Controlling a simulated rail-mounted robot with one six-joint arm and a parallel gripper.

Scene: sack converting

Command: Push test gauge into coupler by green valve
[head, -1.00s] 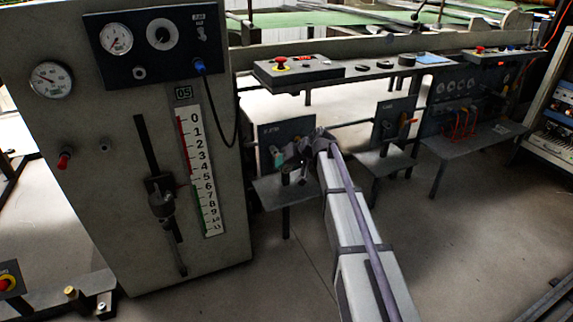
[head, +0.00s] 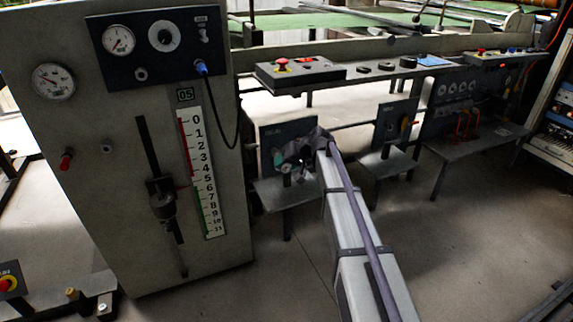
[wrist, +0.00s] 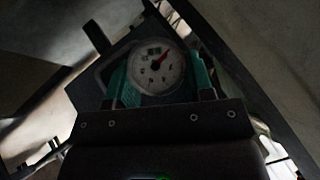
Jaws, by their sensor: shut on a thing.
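The test gauge (wrist: 157,68) has a round white face and a red needle. In the wrist view it sits between the green fingers of my gripper (wrist: 158,82), which is shut on it. A dark panel stands behind it. In the head view my gripper (head: 299,164) is at the low left panel (head: 268,137), above its small shelf (head: 285,197). A small teal spot (head: 278,158) shows there; I cannot tell whether it is the green valve or a finger. The coupler is hidden, and I cannot tell whether the gauge touches it.
A second panel (head: 384,125) with an orange-handled part stands to the right, with a gauge panel (head: 460,92) beyond it. A control box (head: 300,73) lies on the ledge above. The tall grey cabinet (head: 100,215) is close on the left. The floor in front is clear.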

